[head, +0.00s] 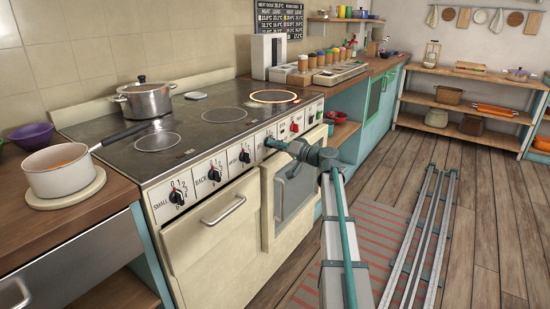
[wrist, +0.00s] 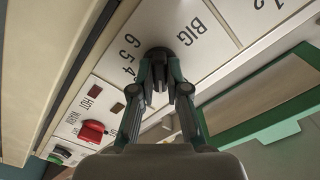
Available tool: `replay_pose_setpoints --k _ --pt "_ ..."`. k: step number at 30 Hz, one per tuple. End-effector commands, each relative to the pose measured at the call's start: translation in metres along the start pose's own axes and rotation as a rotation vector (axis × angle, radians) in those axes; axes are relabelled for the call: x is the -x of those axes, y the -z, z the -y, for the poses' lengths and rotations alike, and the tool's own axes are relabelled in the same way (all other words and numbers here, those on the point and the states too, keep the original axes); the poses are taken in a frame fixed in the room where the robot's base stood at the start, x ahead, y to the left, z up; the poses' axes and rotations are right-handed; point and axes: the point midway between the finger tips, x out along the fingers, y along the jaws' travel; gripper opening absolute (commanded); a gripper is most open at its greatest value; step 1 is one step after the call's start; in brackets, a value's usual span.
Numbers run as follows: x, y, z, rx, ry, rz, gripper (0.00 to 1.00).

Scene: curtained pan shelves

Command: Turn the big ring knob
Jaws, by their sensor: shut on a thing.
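The big ring knob (wrist: 158,53) is black and sits on the cream stove panel beside the word BIG and the numbers 6, 5 and 4 in the wrist view. My gripper (wrist: 160,75) is shut on this knob, one finger on each side. In the head view my gripper (head: 271,143) reaches the stove front from the right and mostly hides the knob. The knob's pointer is hidden, so its setting cannot be read. On the stove top, the back right ring (head: 274,97) has a bright orange-white rim.
Other black knobs, SMALL (head: 177,196) and BACK (head: 214,173), lie left along the panel. A red knob (wrist: 92,131) is close by. The oven door (head: 290,190) is below. A pot (head: 146,99) and a saucepan (head: 60,170) stand left. Floor at right is open around the rails.

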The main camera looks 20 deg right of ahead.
Motion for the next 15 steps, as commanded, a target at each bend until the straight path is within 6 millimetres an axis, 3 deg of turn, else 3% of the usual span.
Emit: replay_pose_setpoints --k 15 --pt "-0.0019 0.0020 -0.0021 0.088 0.001 -0.007 0.00"
